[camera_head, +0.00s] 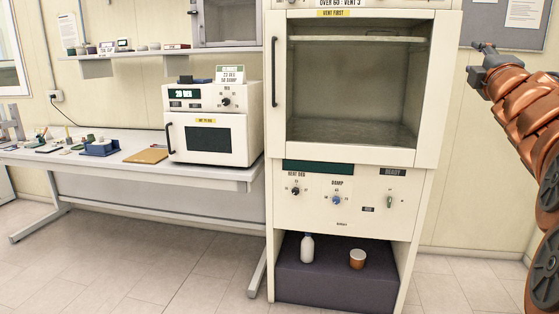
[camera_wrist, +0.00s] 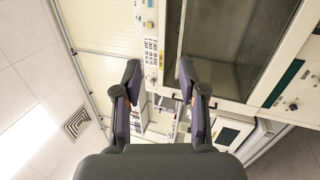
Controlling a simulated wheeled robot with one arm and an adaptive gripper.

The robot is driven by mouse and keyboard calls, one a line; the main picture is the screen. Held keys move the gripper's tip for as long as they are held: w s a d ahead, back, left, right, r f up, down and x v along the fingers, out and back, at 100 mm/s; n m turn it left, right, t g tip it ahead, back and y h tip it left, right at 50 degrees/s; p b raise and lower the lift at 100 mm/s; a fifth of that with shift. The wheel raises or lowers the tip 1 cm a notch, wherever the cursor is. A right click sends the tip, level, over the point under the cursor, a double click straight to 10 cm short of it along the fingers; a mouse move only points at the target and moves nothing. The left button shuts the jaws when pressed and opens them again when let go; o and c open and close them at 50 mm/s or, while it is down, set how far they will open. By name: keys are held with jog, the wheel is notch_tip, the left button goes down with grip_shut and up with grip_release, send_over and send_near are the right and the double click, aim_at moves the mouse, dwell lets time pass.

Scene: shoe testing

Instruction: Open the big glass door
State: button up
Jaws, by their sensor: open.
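The big glass door (camera_head: 355,85) is on the front of a tall cream cabinet. It has a cream frame and a large see-through pane, and it looks closed. Its dark vertical handle (camera_head: 274,72) is on the left side of the frame. The pane also shows at the upper right of the wrist view (camera_wrist: 240,40). My gripper (camera_head: 481,49) is to the right of the cabinet, near the door's upper height, and apart from the door and handle. In the wrist view my gripper (camera_wrist: 160,72) has its two fingers spread, with nothing between them.
Below the door is a panel with knobs and a switch (camera_head: 389,201). Under it, a white bottle (camera_head: 307,248) and a brown cup (camera_head: 357,259) stand on a dark block. A small oven (camera_head: 211,125) sits on the bench at left. The floor in front is clear.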

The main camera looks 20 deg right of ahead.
jog(key=w+a+f+m+g+y+p, duration=0.1)
jog(key=w+a+f+m+g, duration=0.2)
jog(key=f, duration=0.4)
jog(key=w+a+f+m+g+y+p, duration=0.1)
jog(key=w+a+f+m+g, duration=0.1)
jog(key=a+f+m, duration=0.35)
jog(key=s+a+f+m+g+y+p, duration=0.1)
jog(key=s+a+f+g+y, duration=0.15)
jog(key=a+f, duration=0.45)
jog(key=s+a+f+m+g+y+p, duration=0.1)
jog(key=a+f+g+y, duration=0.2)
jog(key=f, duration=0.8)
jog(key=s+a+f+g+y+p, duration=0.1)
jog(key=s+a+f+g+y, duration=0.1)
jog(key=s+a+f+g, duration=0.2)
jog(key=s+a+f+m+g+y+p, duration=0.1)
jog(key=s+a+f+g, duration=0.4)
jog(key=s+a+f, duration=0.5)
jog(key=s+a+y, duration=0.1)
jog(key=s+a, duration=0.8)
jog(key=s, duration=0.1)
jog(key=shift+s+f, duration=0.15)
jog(key=shift+s, duration=0.1)
